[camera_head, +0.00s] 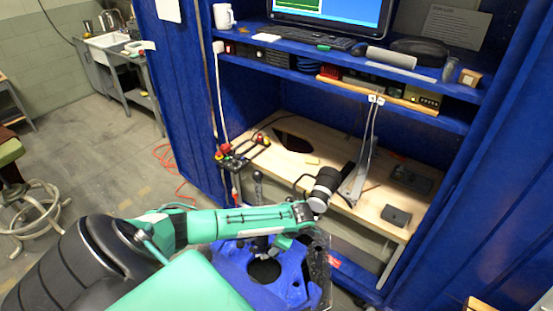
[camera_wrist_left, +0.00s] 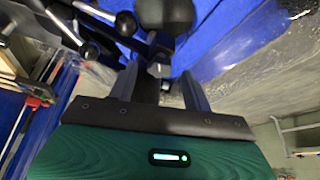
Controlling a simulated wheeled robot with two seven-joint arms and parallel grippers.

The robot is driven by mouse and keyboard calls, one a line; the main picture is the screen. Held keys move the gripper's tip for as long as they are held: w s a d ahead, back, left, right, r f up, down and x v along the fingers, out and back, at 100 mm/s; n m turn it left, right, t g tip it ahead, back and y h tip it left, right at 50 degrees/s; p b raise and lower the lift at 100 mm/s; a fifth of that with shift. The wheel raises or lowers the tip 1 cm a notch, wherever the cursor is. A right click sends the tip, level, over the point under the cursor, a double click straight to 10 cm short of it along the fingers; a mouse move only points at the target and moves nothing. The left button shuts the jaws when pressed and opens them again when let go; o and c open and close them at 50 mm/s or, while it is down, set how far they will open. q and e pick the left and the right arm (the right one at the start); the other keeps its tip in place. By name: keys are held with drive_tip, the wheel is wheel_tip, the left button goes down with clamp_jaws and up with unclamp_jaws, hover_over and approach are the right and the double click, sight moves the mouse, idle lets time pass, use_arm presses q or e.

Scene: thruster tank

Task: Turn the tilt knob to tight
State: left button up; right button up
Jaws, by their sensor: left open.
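A blue tank-like unit (camera_head: 290,280) with a dark round opening stands in front of the cabinet in the head view. A dark upright post with a ball top (camera_head: 258,188) rises behind my left forearm. My left gripper (camera_head: 268,241) is low beside this post, small and partly hidden by my arm. In the left wrist view my left gripper (camera_wrist_left: 160,82) is open, with a dark piece (camera_wrist_left: 158,63) between its fingers; contact cannot be told. I cannot tell which part is the tilt knob. My right gripper is out of view.
A blue cabinet (camera_head: 175,100) stands behind, with a wooden shelf (camera_head: 300,135) and a rack of red and black parts (camera_head: 238,155). A keyboard (camera_head: 315,38) and monitor are above. Open floor lies at the left, with an orange cable (camera_head: 172,168).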

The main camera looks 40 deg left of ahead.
use_arm(q)
drive_tip(key=shift+a+f, duration=0.1)
drive_tip(key=shift+f, duration=0.2)
